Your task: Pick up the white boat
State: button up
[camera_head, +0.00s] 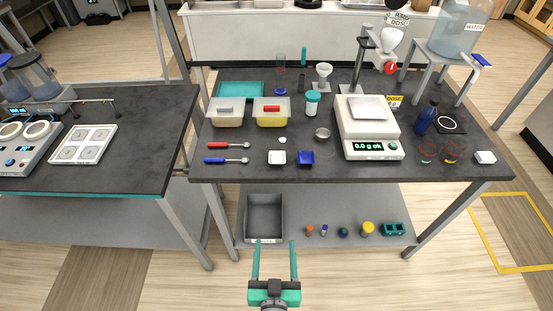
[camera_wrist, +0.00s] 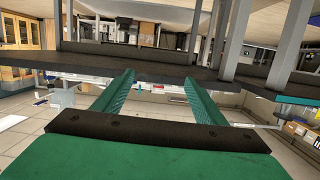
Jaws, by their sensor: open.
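The white boat (camera_head: 277,157), a small square dish, sits on the dark worktop (camera_head: 240,172) near its front edge. A blue boat (camera_head: 306,158) of similar size sits just to its right, with a narrow gap between them. My gripper (camera_head: 275,244) is open and empty, out in front of the bench and below the boat in the picture. Its two green fingers also show in the wrist view (camera_wrist: 160,78) with nothing between them. I cannot make out the white boat in the wrist view.
A red spoon (camera_head: 228,145) and a blue spoon (camera_head: 226,160) lie left of the boat. A metal cup (camera_head: 322,134) and a scale (camera_head: 370,130) stand to the right. Two tubs (camera_head: 228,112) stand behind. A lower shelf holds a grey bin (camera_head: 264,218).

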send_near(277, 153)
jog(key=shift+w+f, duration=0.2)
jog(key=shift+w, duration=0.75)
jog(key=shift+w+f, duration=0.15)
jog(key=shift+w, duration=0.75)
jog(key=shift+w+f, duration=0.2)
jog(key=shift+w, duration=0.75)
jog(key=c, duration=1.1)
